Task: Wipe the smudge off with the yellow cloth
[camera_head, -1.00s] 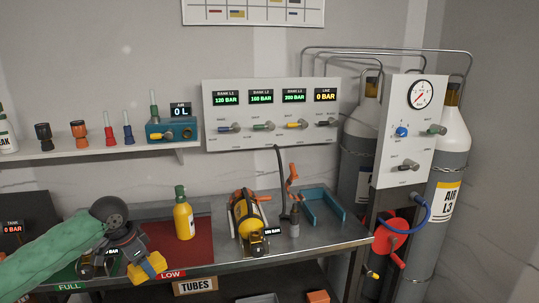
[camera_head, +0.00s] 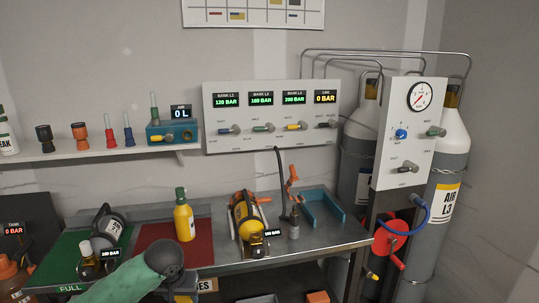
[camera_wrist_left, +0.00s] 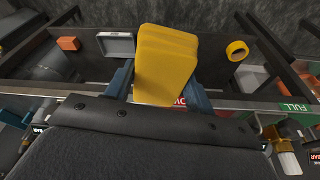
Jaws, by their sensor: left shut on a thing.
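The yellow cloth (camera_wrist_left: 167,62) is a folded pad in the left wrist view. My left gripper (camera_wrist_left: 160,88) is shut on it, with a blue finger on each side. In the head view my left arm comes in low from the bottom left, in a green sleeve with a dark wrist in front of the bench edge. The cloth and the fingertips are hidden there. I cannot make out the smudge in either view. My right gripper is not in view.
The steel bench (camera_head: 330,236) carries a green mat (camera_head: 75,246), a red mat (camera_head: 160,232) with a yellow bottle (camera_head: 184,220), a yellow-black cylinder (camera_head: 245,215) and a teal holder (camera_head: 322,208). A red crank wheel (camera_head: 391,238) stands at the right. A yellow roll (camera_wrist_left: 237,50) shows below.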

